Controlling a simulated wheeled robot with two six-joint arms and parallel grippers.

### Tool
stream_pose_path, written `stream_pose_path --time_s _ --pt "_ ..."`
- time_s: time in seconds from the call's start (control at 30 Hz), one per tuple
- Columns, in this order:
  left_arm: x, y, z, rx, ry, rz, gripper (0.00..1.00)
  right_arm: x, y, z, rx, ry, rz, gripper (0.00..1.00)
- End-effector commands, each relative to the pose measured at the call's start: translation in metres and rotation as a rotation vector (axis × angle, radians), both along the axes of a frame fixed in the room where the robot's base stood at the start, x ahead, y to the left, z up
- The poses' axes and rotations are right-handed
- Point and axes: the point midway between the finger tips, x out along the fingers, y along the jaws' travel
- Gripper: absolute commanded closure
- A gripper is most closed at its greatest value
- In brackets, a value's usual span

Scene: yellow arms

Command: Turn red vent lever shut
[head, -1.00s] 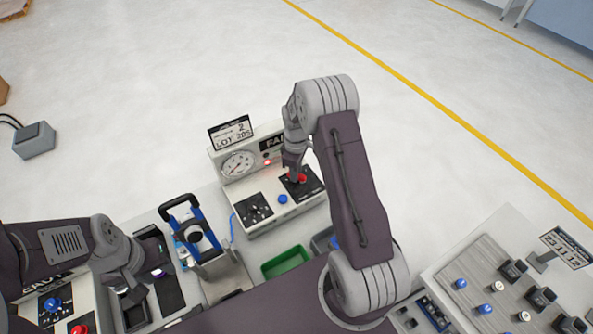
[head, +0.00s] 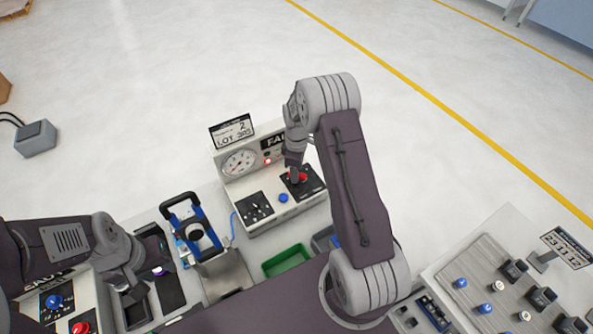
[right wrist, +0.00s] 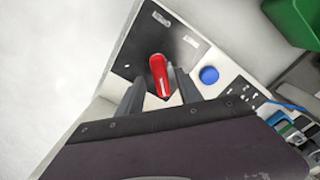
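The red vent lever (head: 302,177) sits on a black plate at the right of the gauge panel's front. In the right wrist view the red lever (right wrist: 159,78) stands between the two dark fingers of my right gripper (right wrist: 157,84). The fingers are spread, one on each side, with a small gap visible by the lever. In the head view my right gripper (head: 294,174) reaches down over the lever and partly hides it. My left gripper (head: 138,287) is low at the left, over the bench by a dark tray; its fingers are not clear.
The gauge panel (head: 231,189) also has a black knob (head: 256,208) and a blue button (head: 283,198). A green bin (head: 286,261) lies in front. A blue-handled fixture (head: 190,225) stands left. A button console (head: 470,258) stands right.

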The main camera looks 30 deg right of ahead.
Motion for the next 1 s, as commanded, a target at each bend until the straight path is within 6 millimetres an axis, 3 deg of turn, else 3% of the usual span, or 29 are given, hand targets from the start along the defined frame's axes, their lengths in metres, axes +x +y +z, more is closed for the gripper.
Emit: stream_pose_path --time_s 0.3,0.7,1.0 --pt "0.0 0.0 -0.002 0.0 0.0 0.0 0.63 -0.001 0.0 0.003 0.001 0.003 -0.002 0.58" --pt "0.0 0.0 -0.018 0.0 0.0 0.0 0.63 -0.001 0.0 0.08 0.0 -0.001 -0.001 0.58" --pt "0.0 0.0 -0.018 0.0 0.0 0.0 0.63 -0.002 0.0 0.09 0.001 0.003 -0.001 0.58"
